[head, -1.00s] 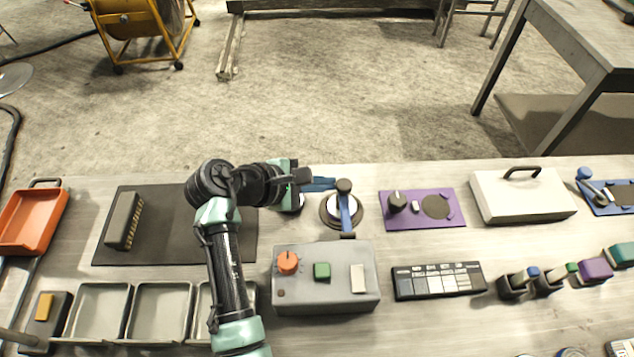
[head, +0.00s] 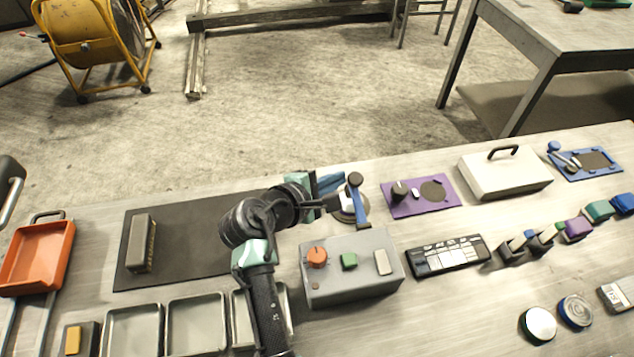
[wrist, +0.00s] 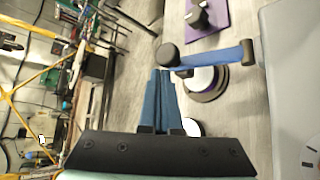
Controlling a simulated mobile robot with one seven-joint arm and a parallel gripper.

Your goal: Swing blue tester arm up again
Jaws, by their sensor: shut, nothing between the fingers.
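The blue tester arm (head: 359,204) is a flat blue bar with a round black knob at one end and a dark piece at the other. It lies across a white-topped round base (head: 346,203) on the bench. In the wrist view the blue arm (wrist: 217,58) crosses above the white disc and its dark rim. My gripper (head: 340,179) has blue fingers held together, with nothing between them. In the wrist view the fingertips (wrist: 163,74) point at the black knob, very close to it; I cannot tell whether they touch.
A grey control box (head: 350,283) with orange, green and white controls stands in front of the tester. A purple plate (head: 420,207) with a knob is to its right, and a black keypad (head: 447,256) nearer. A dark mat (head: 180,270) lies left.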

